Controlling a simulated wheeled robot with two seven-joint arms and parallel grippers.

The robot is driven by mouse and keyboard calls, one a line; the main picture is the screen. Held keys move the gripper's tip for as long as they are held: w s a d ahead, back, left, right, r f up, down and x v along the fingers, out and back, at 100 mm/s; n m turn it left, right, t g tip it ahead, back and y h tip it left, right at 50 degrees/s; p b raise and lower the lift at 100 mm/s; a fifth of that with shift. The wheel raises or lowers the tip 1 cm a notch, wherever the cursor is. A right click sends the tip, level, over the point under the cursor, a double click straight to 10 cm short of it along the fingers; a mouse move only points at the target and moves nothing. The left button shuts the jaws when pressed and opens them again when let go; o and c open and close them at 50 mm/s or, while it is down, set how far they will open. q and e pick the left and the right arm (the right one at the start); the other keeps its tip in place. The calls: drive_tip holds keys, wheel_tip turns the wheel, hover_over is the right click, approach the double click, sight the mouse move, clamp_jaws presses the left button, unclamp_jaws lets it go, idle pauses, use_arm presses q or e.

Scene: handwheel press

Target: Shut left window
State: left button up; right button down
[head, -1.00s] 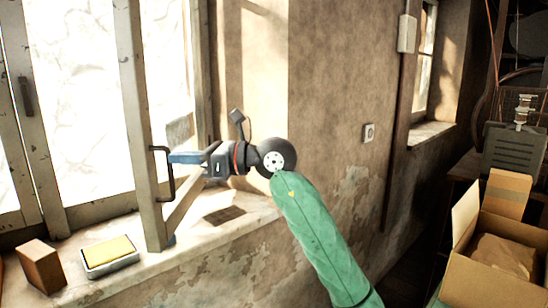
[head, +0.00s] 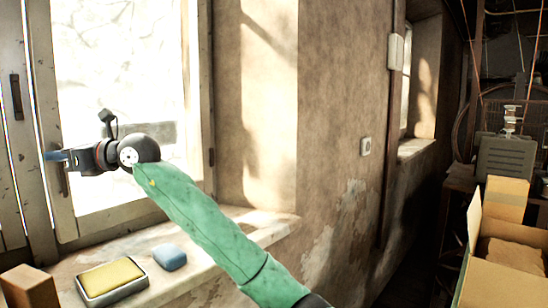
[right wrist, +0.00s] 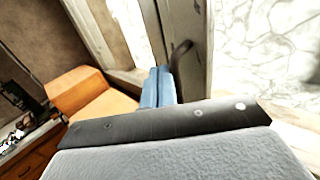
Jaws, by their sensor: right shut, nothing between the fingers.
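The window sash (head: 58,215) has a worn pale frame around bright glass and now lies about in line with its surround. I cannot tell whether it sits fully flush. Its dark handle (head: 62,182) is partly behind my right gripper (head: 52,156). The right gripper is shut and empty, its blue fingertips at the sash's handle-side upright. In the right wrist view, the blue fingers (right wrist: 158,88) are together beside the handle (right wrist: 181,53); I cannot tell whether they touch the sash. My left gripper is not in view.
On the sill are a brown block (head: 28,288), a metal tray (head: 134,288) with a yellow sponge (head: 110,277) and a blue soap-like piece (head: 170,257). Another sash with a dark handle (head: 16,97) is at far left. An open cardboard box (head: 480,270) stands at right.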

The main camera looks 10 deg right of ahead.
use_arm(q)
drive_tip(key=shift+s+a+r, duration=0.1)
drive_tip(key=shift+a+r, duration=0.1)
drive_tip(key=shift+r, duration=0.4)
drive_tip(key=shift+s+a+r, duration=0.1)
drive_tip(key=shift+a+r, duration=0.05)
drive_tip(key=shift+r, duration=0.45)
use_arm(e)
drive_tip(key=shift+m+t+h, duration=0.3)
drive_tip(key=shift+m+t, duration=0.3)
drive_tip(key=shift+t, duration=0.3)
drive_tip(key=shift+w+a, duration=1.8)
drive_tip(key=shift+a, duration=0.1)
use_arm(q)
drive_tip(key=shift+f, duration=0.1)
use_arm(e)
drive_tip(key=shift+d+f, duration=0.1)
